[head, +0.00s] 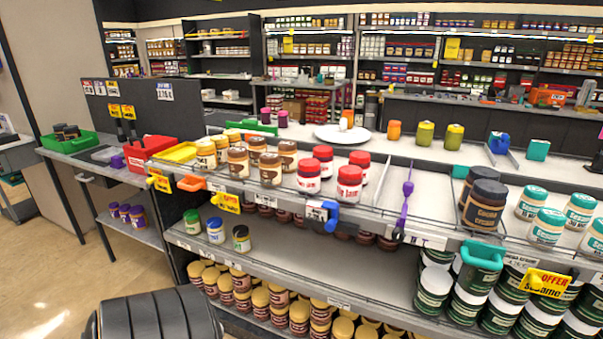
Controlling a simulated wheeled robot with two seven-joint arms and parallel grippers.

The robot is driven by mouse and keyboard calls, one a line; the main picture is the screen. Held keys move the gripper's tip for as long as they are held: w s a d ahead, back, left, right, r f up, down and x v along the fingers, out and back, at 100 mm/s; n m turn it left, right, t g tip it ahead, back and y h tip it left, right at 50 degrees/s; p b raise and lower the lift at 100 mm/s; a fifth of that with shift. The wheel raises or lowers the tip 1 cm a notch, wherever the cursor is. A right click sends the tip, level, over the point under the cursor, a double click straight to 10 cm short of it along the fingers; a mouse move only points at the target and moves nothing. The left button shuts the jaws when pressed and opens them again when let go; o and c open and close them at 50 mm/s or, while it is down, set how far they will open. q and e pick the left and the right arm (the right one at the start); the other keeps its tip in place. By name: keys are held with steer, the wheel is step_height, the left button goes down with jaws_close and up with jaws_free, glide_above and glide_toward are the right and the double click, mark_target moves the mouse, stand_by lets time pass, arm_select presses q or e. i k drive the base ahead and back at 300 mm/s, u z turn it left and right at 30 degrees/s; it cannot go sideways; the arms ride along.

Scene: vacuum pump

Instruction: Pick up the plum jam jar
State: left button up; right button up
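Several small jars with purple lids (125,212) stand on the lower shelf of the left side unit. Two more dark purple jars (282,118) stand on the far side of the main shelf's top. Their labels are too small to read, so I cannot tell which is plum jam. Several red-lidded jars (349,184) stand at the front of the top shelf, and the readable labels say "Jam". Neither of my grippers shows in the head view.
Brown-lidded jars (271,168) stand left of the red ones; dark-lidded jars (484,205) stand to the right. A purple long-handled tool (405,198) hangs over the front edge. Below, a shelf (330,270) is mostly bare. A white plate (342,134) lies farther back.

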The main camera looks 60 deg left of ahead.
mark_target(308, 171)
steer(key=u, duration=0.5)
steer(key=i, duration=0.7)
steer(key=u, duration=0.5)
